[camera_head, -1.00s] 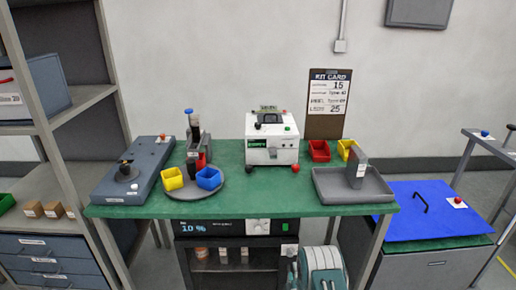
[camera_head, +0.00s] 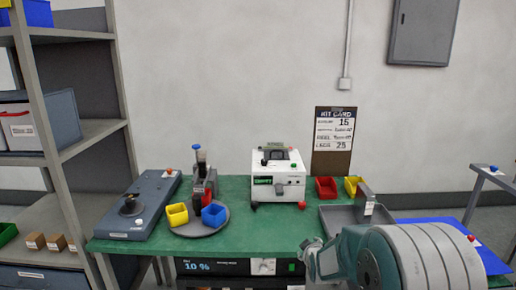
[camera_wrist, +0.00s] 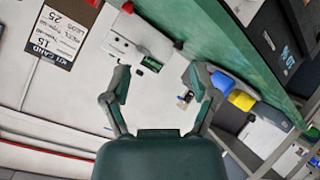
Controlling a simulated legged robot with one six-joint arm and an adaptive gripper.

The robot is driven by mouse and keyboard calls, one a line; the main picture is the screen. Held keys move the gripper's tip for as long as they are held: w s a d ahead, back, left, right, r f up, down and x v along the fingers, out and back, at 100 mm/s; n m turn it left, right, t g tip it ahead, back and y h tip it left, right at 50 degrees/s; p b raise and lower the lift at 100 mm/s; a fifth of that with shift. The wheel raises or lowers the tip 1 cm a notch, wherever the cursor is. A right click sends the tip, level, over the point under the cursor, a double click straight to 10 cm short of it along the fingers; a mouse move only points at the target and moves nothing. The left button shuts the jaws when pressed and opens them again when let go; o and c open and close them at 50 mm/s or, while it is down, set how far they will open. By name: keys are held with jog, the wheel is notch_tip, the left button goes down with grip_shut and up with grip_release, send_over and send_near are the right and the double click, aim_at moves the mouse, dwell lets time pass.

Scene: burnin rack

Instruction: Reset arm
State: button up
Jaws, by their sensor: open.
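In the wrist view my gripper (camera_wrist: 160,80) is open, its two fingers spread with nothing between them. The wrist picture is strongly tilted. Beyond the fingers are the white machine (camera_wrist: 148,48) and the yellow bin (camera_wrist: 241,100) and blue bin (camera_wrist: 221,82), all apart from the fingers. In the head view my green and grey arm rises at the lower right, over the front right of the green bench (camera_head: 262,235). It hides part of the grey tray (camera_head: 342,215) and the bench's right end.
The white machine (camera_head: 275,177) stands mid-bench, with a red bin (camera_head: 326,188) to its right. A round grey stand (camera_head: 205,228) holds yellow and blue bins. A dark blue-grey fixture (camera_head: 143,205) lies at left. The kit card (camera_head: 334,130) is at the wall. A shelf rack (camera_head: 60,150) stands left.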

jog(key=s+r+m+g, duration=0.2)
jog(key=s+r, duration=0.4)
jog(key=s, duration=0.3)
jog(key=s+r+m+g, duration=0.1)
jog(key=s+r+m, duration=0.1)
jog(key=s+r, duration=0.55)
jog(key=s+m+g, duration=0.3)
jog(key=s+m, duration=0.1)
jog(key=s, duration=1.7)
jog(key=shift+f, duration=0.15)
jog(key=shift+s+d, duration=0.1)
